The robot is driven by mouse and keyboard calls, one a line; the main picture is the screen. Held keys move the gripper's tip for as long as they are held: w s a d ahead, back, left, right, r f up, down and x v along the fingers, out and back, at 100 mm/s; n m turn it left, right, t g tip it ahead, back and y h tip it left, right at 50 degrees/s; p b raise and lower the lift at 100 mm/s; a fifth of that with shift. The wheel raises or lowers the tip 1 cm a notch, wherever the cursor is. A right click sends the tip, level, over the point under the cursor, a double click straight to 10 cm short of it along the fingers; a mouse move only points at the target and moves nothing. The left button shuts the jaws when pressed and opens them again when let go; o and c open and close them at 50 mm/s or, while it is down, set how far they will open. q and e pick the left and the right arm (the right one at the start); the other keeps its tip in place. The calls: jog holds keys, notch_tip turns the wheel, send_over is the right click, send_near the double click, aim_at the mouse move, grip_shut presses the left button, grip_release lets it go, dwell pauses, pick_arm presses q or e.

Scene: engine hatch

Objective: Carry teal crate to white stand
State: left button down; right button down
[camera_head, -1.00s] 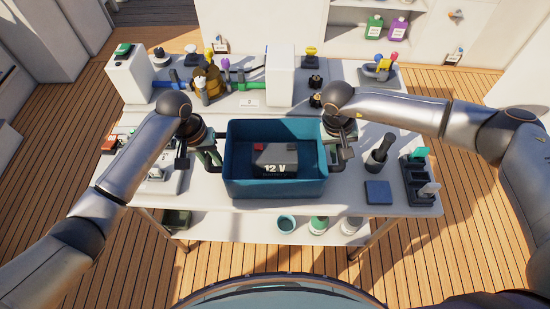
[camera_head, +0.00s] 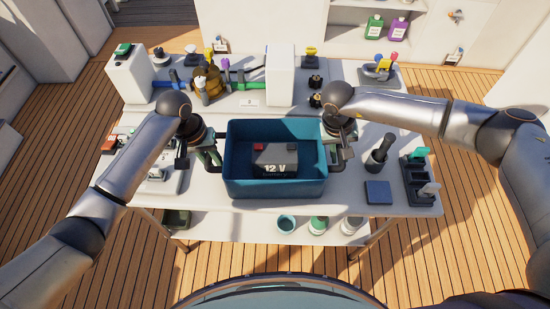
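The teal crate (camera_head: 275,188) is at the front middle of the white table (camera_head: 345,200), upright, with a dark 12 V battery (camera_head: 275,159) inside. My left gripper (camera_head: 212,160) is at the crate's left side, by a dark handle there. My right gripper (camera_head: 338,158) is at the crate's right side, by the handle on that side. Both grippers are small and partly dark, so I cannot tell whether their fingers are closed on the handles. I cannot tell which thing is the white stand.
A dark holder (camera_head: 422,190) with tools, a blue square pad (camera_head: 378,192) and a dark upright tool (camera_head: 379,150) stand to the right. A white upright block (camera_head: 280,75) and several coloured parts are behind. Pots (camera_head: 318,224) sit on the lower shelf.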

pick_arm(q)
jog(key=shift+w+r, duration=0.15)
jog(key=shift+r, duration=0.05)
pick_arm(e)
jog(key=shift+w+r, duration=0.15)
jog(key=shift+r, duration=0.05)
pick_arm(q)
jog(key=shift+r, duration=0.1)
pick_arm(e)
jog(key=shift+r, duration=0.1)
